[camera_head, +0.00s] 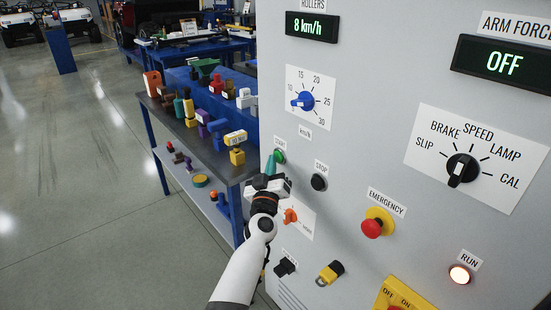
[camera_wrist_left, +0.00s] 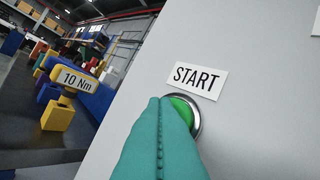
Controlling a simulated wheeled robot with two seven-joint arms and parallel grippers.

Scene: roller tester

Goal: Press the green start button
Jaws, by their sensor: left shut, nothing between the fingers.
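The green start button (camera_head: 280,156) sits on the grey panel, just below a small label. In the left wrist view the green button (camera_wrist_left: 184,110) shows in a metal ring under the START label (camera_wrist_left: 200,79). My left gripper (camera_head: 271,162) is shut and empty, its teal fingertips right beside the button. In the left wrist view the closed fingers (camera_wrist_left: 160,130) cover the left and lower part of the button. I cannot tell whether the tips touch it. My right gripper is not in view.
A black stop button (camera_head: 318,182), a red emergency button (camera_head: 373,227), an orange knob (camera_head: 291,215) and a blue speed dial (camera_head: 303,101) are on the same panel. A lit RUN lamp (camera_head: 459,274) is lower right. A cluttered bench (camera_head: 230,172) stands to the left.

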